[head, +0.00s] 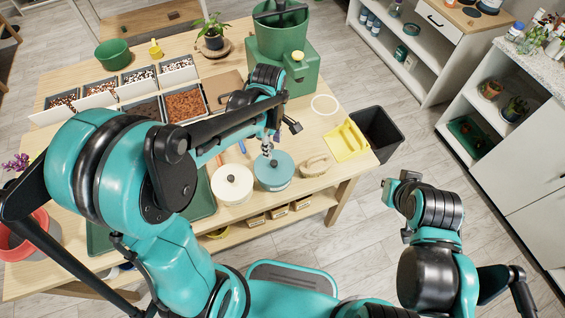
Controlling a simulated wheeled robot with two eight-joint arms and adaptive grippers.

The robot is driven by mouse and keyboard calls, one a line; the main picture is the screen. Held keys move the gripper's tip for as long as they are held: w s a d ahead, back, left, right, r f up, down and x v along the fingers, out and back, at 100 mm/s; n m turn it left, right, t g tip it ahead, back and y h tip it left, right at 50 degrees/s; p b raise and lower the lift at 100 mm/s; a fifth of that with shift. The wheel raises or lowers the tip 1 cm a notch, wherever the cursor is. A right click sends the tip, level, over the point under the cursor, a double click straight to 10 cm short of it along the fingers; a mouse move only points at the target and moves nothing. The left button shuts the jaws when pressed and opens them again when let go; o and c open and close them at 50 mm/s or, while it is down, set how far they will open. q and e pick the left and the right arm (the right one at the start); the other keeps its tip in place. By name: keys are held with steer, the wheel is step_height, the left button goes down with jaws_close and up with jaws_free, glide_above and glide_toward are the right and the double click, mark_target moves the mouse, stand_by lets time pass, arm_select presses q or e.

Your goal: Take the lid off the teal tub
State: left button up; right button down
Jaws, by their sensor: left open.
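The teal tub (273,177) stands near the front edge of the wooden table, with its teal lid (284,163) on top. My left gripper (267,150) is over the lid, close to its middle, and is open. The lid's knob is mostly hidden by the gripper, and I cannot tell whether the fingers touch it. My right gripper (392,190) is off the table's right side, away from the tub. It is small and seen at an angle, so its jaws are unclear.
A white lidded tub (232,187) stands just left of the teal tub. A woven round pot (314,166) and a yellow tray (345,142) are to its right. A green potting machine (283,50) stands behind. A dark bin (378,132) is beside the table's right edge.

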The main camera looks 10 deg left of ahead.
mark_target(274, 162)
arm_select(q)
steer(key=f, duration=0.2)
steer(key=f+b, duration=0.1)
steer(key=f, duration=0.1)
steer(key=s+f+b, duration=0.1)
steer(key=f, duration=0.2)
steer(key=shift+d, duration=0.25)
steer(key=shift+f+b, duration=0.4)
jaws_close()
